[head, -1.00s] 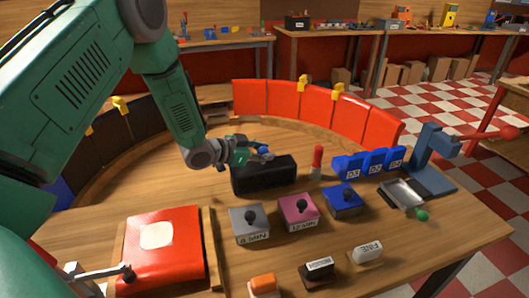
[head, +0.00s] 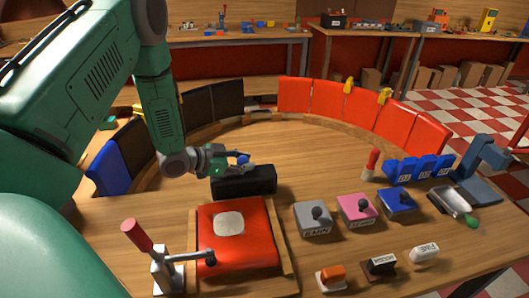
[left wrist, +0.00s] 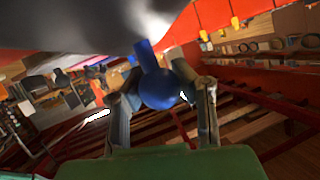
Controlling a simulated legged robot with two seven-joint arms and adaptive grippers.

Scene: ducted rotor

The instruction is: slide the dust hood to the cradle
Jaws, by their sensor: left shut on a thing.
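A long black box with a blue knob, which looks like the dust hood (head: 245,182), rests on the wooden table behind the red pad. My left gripper (head: 236,163) is shut on its blue knob (head: 243,158). In the left wrist view the same blue knob (left wrist: 158,88) sits between the two fingers of my left gripper (left wrist: 160,98). The hood's body cannot be made out clearly there. I cannot tell which thing is the cradle. My right gripper is not in view.
A red pad (head: 240,248) in a wooden frame lies just in front of the hood, with a red-handled lever (head: 138,236) beside it. Grey (head: 312,224), pink (head: 358,212) and blue (head: 398,204) knobbed blocks stand to the right. Bare table lies behind the hood.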

